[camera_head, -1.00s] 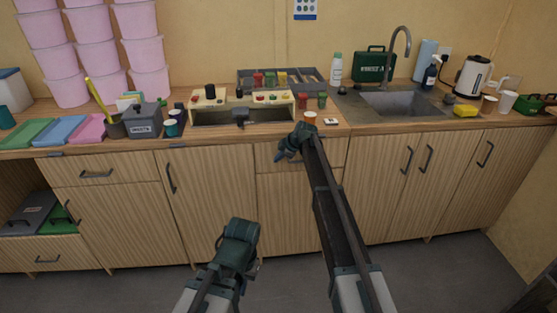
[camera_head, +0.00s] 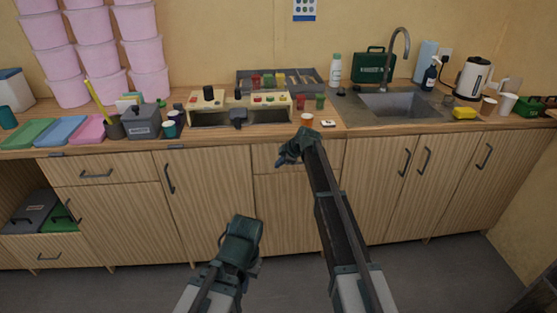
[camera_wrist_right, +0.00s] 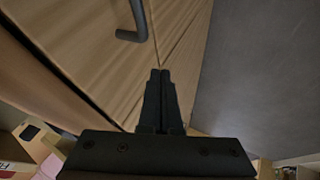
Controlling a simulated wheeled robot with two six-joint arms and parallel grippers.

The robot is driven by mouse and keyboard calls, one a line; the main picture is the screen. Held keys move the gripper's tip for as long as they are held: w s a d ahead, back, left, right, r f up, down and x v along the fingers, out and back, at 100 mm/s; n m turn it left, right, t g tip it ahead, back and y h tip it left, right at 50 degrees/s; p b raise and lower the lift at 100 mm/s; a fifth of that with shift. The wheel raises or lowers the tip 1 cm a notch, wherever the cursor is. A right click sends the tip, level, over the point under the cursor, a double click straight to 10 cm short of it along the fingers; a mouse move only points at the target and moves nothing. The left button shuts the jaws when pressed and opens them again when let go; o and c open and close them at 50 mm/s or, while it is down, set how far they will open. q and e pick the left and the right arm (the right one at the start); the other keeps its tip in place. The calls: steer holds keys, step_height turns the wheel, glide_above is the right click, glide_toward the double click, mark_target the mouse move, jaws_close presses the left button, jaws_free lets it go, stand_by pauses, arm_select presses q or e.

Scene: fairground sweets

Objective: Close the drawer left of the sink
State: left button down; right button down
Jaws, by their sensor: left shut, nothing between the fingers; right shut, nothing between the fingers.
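The drawer left of the sink (camera_head: 331,158) is the wooden front under the worktop, left of the sink (camera_head: 392,104). In the head view it looks flush or nearly flush with the cabinet; a small gap cannot be ruled out. My right gripper (camera_head: 284,158) is shut and empty in front of the drawer's left part, and with its arm hides much of the front and its handle. In the right wrist view its closed fingers (camera_wrist_right: 160,75) point along a wooden front with a dark handle (camera_wrist_right: 132,32). My left gripper (camera_head: 254,264) is shut and empty, low before the cabinets.
Cabinet doors with dark handles (camera_head: 405,162) stand to the right, and another door (camera_head: 205,200) to the left. The floor in front is clear.

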steer(key=p+v, duration=0.5)
steer(key=v, duration=0.3)
steer(key=s+a+f+m+g+h+p, duration=0.1)
steer(key=s+a+m+g, duration=0.2)
steer(key=s, duration=0.9)
steer(key=s+a+f+m+g+h+p, duration=0.1)
steer(key=s+a+m, duration=0.25)
steer(key=s, duration=0.95)
steer(key=s+d+m+g+h+p, duration=0.1)
steer(key=s+m+h, duration=0.3)
steer(key=s, duration=1.5)
steer(key=d+m+g, duration=0.1)
steer(key=m, duration=0.1)
steer(key=shift+r+m, duration=0.35)
steer(key=shift+s, duration=0.15)
